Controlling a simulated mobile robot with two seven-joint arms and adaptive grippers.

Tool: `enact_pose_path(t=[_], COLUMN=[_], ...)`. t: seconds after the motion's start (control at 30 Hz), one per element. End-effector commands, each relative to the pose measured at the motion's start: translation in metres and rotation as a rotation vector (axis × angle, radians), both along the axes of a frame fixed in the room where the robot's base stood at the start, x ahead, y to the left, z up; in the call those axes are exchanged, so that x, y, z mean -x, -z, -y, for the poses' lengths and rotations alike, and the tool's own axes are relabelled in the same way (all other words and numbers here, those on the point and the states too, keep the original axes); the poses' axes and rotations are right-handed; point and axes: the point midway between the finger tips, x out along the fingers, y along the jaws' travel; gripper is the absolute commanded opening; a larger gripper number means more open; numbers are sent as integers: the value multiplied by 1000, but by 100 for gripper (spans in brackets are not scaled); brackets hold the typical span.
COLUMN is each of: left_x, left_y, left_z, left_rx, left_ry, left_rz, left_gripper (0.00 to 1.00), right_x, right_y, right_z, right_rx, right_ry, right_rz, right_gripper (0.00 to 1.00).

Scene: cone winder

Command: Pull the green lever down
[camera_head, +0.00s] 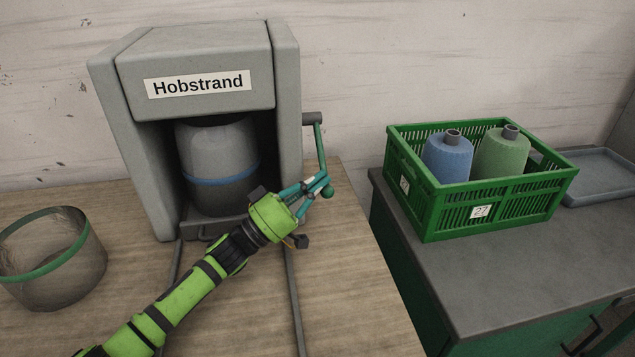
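The green lever (320,145) is on the right side of the grey Hobstrand machine (195,60). It runs down from a dark pivot (312,118) and ends in a green knob (327,191). The lever points downward. My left gripper (318,188) reaches in from the lower left, in front of the machine, with its teal fingers at the lower end of the lever, beside the knob. The fingers overlap the lever in this view, so I cannot tell whether they grip it. My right gripper is not in view.
A grey container with a blue band (220,180) stands inside the machine. A mesh basket with a green rim (52,262) stands at left. A green crate (480,212) with a blue cone (447,160) and a green cone (502,155) is on the right counter, near a grey tray (600,180).

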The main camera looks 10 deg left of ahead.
Motion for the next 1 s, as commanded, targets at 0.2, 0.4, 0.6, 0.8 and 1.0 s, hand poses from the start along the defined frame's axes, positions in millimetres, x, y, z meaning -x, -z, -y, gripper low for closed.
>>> enact_pose_path(t=[0.2, 0.4, 0.6, 0.8, 1.0], left_x=[-3, -2, -2, 7, 18], left_y=[10, 1, -35, -14, 4], left_z=[-3, -2, 4, -22, -54], left_rx=[-11, -12, -7, -11, -6], left_ry=[-13, -13, -12, -15, -11], left_rz=[-20, -18, -9, -7, -2], left_gripper=[0, 0, 0, 0, 0], right_x=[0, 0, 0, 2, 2], right_y=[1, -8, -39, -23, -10], right_z=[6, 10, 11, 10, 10], right_rx=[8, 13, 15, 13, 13], right_ry=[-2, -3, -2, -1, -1], right_rz=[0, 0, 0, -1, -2], right_gripper=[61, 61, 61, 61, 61])
